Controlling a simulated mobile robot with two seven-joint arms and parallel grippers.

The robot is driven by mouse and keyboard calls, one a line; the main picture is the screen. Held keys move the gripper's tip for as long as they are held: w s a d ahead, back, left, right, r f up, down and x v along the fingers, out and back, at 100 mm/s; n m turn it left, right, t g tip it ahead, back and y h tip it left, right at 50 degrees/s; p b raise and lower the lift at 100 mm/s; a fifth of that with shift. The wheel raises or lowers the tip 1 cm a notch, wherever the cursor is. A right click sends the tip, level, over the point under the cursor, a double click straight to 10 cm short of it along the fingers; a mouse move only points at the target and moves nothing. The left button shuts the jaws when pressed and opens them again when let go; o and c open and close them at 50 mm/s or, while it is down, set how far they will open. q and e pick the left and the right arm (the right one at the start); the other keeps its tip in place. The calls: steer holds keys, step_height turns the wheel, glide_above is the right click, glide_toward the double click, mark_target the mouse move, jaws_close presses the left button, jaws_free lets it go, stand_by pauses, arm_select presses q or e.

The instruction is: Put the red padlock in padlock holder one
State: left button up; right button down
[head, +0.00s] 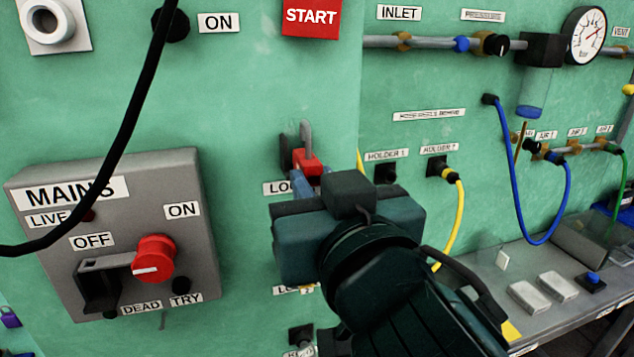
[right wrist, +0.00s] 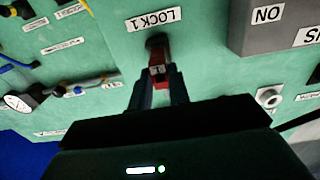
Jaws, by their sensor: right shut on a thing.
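The red padlock (head: 306,163) with its grey shackle is at the panel, just above a partly hidden label that begins "LO". My right gripper (head: 318,182) is shut on the padlock, and the hand covers part of the panel below it. In the right wrist view the padlock (right wrist: 159,74) sits between the two fingers (right wrist: 158,88), in front of a dark holder (right wrist: 157,44) beside the label "LOCK 1". I cannot tell whether the padlock touches that holder. My left gripper is not in view.
The grey MAINS box (head: 120,230) with a red knob (head: 153,259) juts out at left. A black cable (head: 130,110) hangs before it. Yellow (head: 460,215) and blue (head: 530,240) hoses hang at right above a bench (head: 480,275) with small blocks.

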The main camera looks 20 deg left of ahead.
mark_target(307, 171)
steer(key=shift+p+x, duration=0.3)
steer(key=shift+x, duration=1.5)
stand_by(0.6)
steer(key=c, duration=1.3)
jaws_free()
steer(key=shift+o, duration=0.2)
